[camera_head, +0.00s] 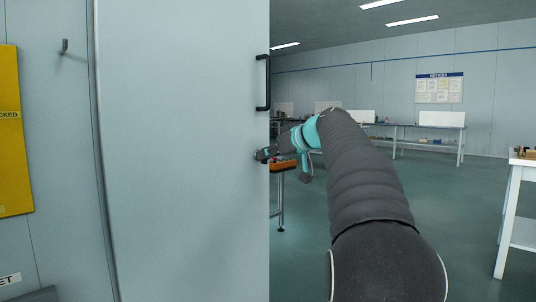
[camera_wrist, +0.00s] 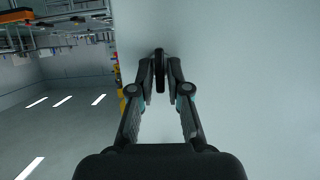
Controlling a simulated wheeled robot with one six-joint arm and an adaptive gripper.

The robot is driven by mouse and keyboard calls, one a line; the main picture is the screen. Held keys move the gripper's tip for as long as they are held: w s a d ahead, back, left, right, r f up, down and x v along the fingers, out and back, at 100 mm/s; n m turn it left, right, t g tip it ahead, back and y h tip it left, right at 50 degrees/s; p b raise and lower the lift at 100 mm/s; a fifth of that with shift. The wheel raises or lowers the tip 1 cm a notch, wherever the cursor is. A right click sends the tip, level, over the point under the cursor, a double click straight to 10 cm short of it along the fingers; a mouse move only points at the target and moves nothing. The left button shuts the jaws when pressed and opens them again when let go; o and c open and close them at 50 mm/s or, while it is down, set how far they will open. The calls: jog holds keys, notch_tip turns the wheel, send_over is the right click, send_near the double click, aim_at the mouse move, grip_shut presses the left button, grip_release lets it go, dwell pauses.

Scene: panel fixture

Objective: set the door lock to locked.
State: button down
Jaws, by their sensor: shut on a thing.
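The door (camera_head: 185,150) is a large pale grey-blue panel filling the left half of the head view. It also fills the right of the wrist view (camera_wrist: 250,80). The door lock shows in the wrist view as a small dark part (camera_wrist: 159,72) on the door face, seen between my fingertips. My gripper (camera_wrist: 160,75) is shut on it, one finger on each side. In the head view my gripper (camera_head: 262,155) is at the door's right edge, below the handle, and the lock is hidden or too small there. I cannot tell which way the lock is set.
A black pull handle (camera_head: 267,83) stands out from the door edge above my gripper. A yellow sign (camera_head: 14,130) and a hook (camera_head: 64,47) are on the wall at left. An orange object (camera_head: 283,165) and benches (camera_head: 430,128) stand behind.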

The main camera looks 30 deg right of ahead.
jog(key=shift+d+r, duration=0.1)
jog(key=shift+w+d+f+m+t+y+p, duration=0.15)
jog(key=shift+m+y+p, duration=1)
jog(key=shift+m, duration=1)
jog(key=shift+s+f+m+t+y+p, duration=0.15)
jog(key=shift+m+y+p, duration=0.95)
jog(key=shift+m, duration=1.1)
jog(key=shift+w+d+f+m+y+p, duration=0.15)
jog(key=shift+m+y+p, duration=0.7)
jog(key=shift+m+y, duration=0.95)
jog(key=shift+m+h, duration=0.25)
jog(key=shift+m, duration=0.3)
